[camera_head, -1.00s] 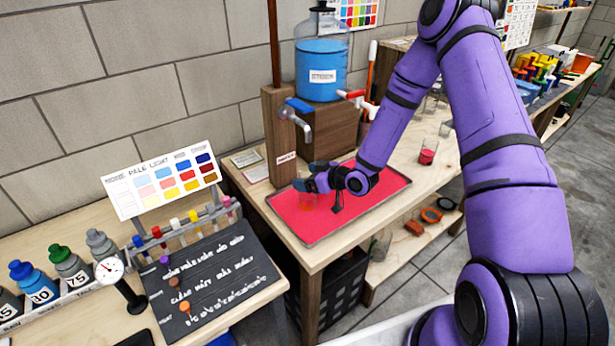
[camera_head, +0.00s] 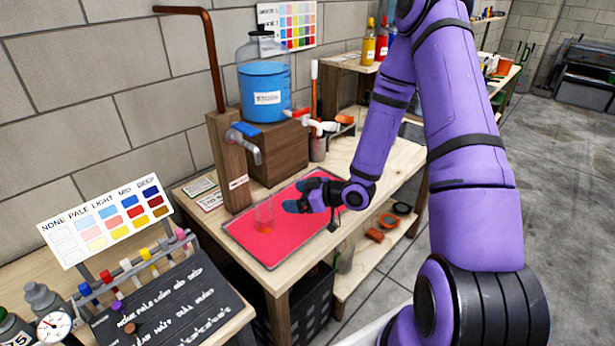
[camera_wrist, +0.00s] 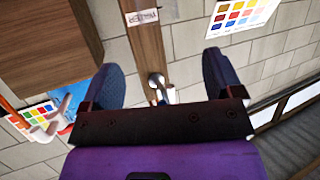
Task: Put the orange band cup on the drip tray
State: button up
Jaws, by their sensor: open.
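The orange band cup (camera_head: 264,216) is a clear glass with orange near its base. It stands upright on the red drip tray (camera_head: 266,246), toward the tray's left part. My gripper (camera_head: 290,202) is open and empty, just right of the cup and above the tray, with a small gap seeming to show between them. In the wrist view my two fingers (camera_wrist: 164,75) are spread wide with nothing between them. The cup does not show in that view.
A wooden post with a metal tap (camera_head: 246,145) stands behind the tray. A wooden block carries a blue-filled jar (camera_head: 264,85) with a red-handled tap (camera_head: 304,122). A colour chart (camera_head: 108,220) and a dark board (camera_head: 165,300) are at the left.

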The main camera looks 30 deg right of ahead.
jog(key=s+d+r+m+g+h, duration=0.1)
jog(key=s+d+r+m+h, duration=0.3)
jog(key=r, duration=0.7)
jog(key=s+d+r+n+g+h, duration=0.1)
jog(key=r+g+h, duration=0.1)
jog(key=r+h, duration=0.6)
jog(key=s+a+r+m+g+y, duration=0.1)
jog(key=s+r, duration=0.4)
jog(key=s, duration=0.3)
jog(key=s+a+r+m+y, duration=0.1)
jog(key=s+a+r+m, duration=0.1)
jog(key=s+r, duration=0.3)
jog(key=s+a+r+m+g+y, duration=0.1)
jog(key=s+r, duration=0.4)
jog(key=s, duration=0.6)
jog(key=shift+a+m+g, duration=0.3)
jog(key=shift+a+m, duration=0.2)
jog(key=shift+a, duration=0.15)
